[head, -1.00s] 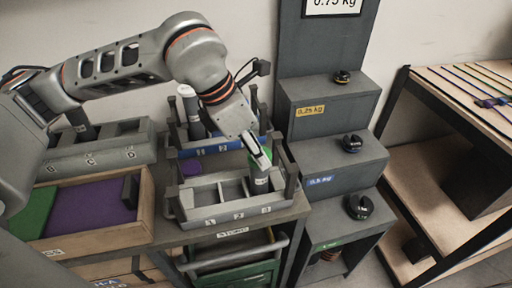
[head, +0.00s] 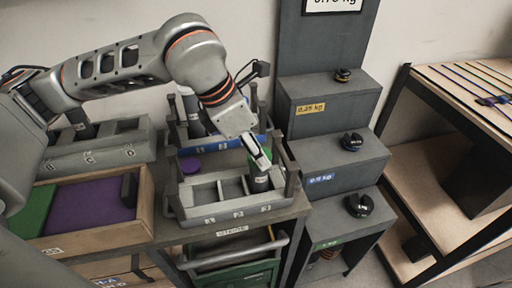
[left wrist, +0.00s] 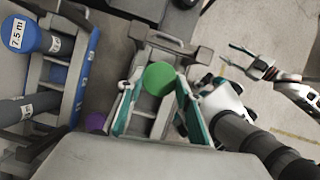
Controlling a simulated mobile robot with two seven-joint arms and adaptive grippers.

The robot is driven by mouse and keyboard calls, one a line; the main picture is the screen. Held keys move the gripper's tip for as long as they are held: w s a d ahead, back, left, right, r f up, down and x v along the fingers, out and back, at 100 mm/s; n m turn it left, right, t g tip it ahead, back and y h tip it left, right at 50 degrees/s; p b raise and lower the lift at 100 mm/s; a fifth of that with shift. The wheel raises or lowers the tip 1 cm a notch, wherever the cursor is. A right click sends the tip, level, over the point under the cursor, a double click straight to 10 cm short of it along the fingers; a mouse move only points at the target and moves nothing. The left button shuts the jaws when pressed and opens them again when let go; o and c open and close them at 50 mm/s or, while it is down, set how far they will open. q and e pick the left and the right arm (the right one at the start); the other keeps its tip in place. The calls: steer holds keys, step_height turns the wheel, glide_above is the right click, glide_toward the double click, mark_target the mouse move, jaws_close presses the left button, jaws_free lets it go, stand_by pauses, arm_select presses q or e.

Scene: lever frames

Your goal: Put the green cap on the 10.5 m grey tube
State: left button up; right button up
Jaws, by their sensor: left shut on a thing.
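The green cap (left wrist: 159,79) shows as a round disc from above in the left wrist view, between the fingers of my left gripper (left wrist: 153,98). My left gripper (head: 263,163) is shut on the cap, over slot 3 of the grey rack (head: 192,213). A dark grey tube (head: 259,184) with a pale label stands in that slot, directly under the cap. The label is too small to read, and the fingers hide the joint, so I cannot tell how fully the cap sits. My right gripper (left wrist: 230,55) is open and empty at the right of the left wrist view.
A purple cap (head: 191,166) lies behind the grey rack. A blue rack (head: 199,147) with tubes stands behind it; one tube (left wrist: 22,35) reads 7.5 m. A wooden tray (head: 147,215) is at left, grey steps with weights (head: 352,141) at right.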

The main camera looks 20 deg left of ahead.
stand_by(0.3)
arm_select(q)
steer(key=o, duration=0.9)
steer(key=shift+c, duration=0.2)
steer(key=v, duration=1.2)
steer(key=shift+d, duration=0.1)
